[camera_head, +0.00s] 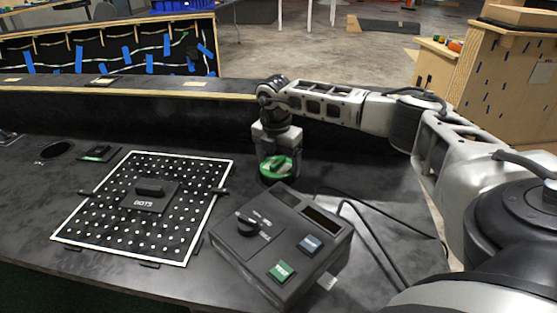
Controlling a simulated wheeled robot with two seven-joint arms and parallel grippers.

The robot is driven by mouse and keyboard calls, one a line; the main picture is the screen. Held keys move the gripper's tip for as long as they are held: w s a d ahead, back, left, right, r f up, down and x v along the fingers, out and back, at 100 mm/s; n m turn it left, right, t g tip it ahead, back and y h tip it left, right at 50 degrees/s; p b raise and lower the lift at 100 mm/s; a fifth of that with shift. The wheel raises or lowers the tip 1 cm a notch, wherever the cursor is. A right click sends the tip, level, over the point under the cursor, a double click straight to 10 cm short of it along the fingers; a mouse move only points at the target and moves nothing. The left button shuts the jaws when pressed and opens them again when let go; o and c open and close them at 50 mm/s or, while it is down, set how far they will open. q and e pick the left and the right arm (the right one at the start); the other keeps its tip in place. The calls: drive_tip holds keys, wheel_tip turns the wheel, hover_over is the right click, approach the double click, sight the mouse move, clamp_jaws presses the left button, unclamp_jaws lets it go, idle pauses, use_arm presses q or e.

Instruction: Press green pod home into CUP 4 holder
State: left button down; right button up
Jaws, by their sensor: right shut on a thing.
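The green pod (276,167) is a green round piece with a pale band, behind the dark console. My right gripper (278,158) points straight down over it and is shut on it, covering part of its top. A dark round rim (270,182) shows just under the pod. It may be the CUP 4 holder, but no label is readable there, and I cannot tell how deep the pod sits. My left gripper is not in view.
The dark console box (240,262) with a knob, a green button (282,271) and a blue button (309,244) stands just in front. A white-framed dotted board (190,235) lies to the left. A dark round opening (57,150) is at far left. Cables (375,245) run at right.

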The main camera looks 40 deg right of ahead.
drive_tip(key=shift+f+b, duration=0.5)
drive_tip(key=shift+f, duration=0.5)
idle(0.3)
drive_tip(key=o, duration=1)
drive_tip(key=shift+s+a, duration=0.1)
drive_tip(key=shift+c, duration=0.2)
drive_tip(key=shift+r, duration=0.1)
